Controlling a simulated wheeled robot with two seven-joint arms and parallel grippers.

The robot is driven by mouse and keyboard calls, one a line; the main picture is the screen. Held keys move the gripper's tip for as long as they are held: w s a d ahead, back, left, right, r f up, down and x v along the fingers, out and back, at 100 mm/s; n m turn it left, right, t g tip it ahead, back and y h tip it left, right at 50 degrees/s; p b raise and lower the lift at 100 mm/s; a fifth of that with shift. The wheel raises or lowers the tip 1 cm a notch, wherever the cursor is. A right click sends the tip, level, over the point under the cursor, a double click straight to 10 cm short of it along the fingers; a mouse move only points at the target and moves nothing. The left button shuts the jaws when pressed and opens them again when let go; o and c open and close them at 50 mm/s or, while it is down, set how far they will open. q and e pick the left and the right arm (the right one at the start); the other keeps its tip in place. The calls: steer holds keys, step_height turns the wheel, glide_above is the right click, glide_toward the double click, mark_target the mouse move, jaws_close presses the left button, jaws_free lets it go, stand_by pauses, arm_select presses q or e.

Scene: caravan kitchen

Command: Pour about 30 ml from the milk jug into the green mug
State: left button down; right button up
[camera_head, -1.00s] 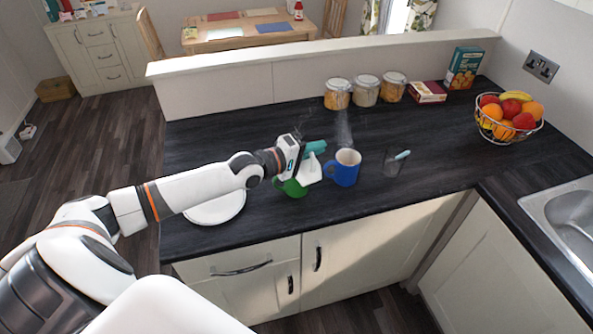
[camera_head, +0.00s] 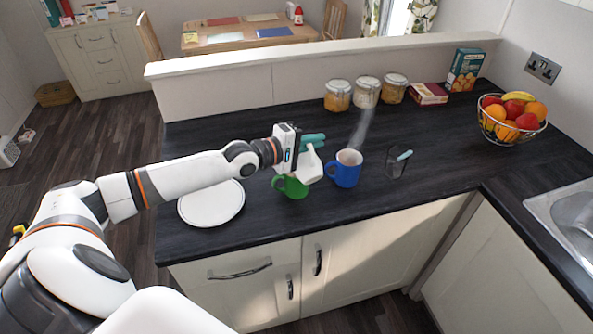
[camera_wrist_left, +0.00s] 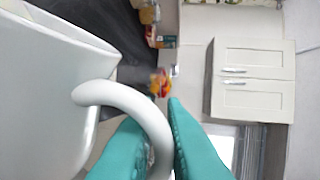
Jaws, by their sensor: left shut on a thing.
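My left gripper (camera_head: 312,141) is shut on the handle of the white milk jug (camera_head: 312,167). In the left wrist view the jug (camera_wrist_left: 35,90) fills the left side, and its curved handle passes between the teal fingers (camera_wrist_left: 160,145). In the head view the jug is just above and right of the green mug (camera_head: 296,188) and hides part of its top. The jug looks tilted; no stream of milk can be made out. The mug's contents are hidden. My right gripper is not in view.
A steaming blue mug (camera_head: 345,172) stands close to the right of the jug. A glass (camera_head: 397,165) with a teal-ended item is farther right. A white plate (camera_head: 211,203) lies to the left. Jars (camera_head: 366,92) and a fruit basket (camera_head: 512,130) stand farther back. The front right counter is clear.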

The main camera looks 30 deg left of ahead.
arm_select(q)
steer(key=shift+d+b, duration=0.35)
steer(key=shift+b, duration=0.1)
steer(key=shift+s+d, duration=0.15)
steer(key=shift+d, duration=0.1)
steer(key=shift+s+d+b, duration=0.1)
steer(key=shift+d+b, duration=0.05)
steer(key=shift+b, duration=0.3)
steer(key=shift+s+d, duration=0.25)
steer(key=shift+d, duration=0.05)
steer(key=shift+f+n+b, duration=0.1)
steer(key=shift+n+b, duration=0.2)
steer(key=shift+b, duration=0.6)
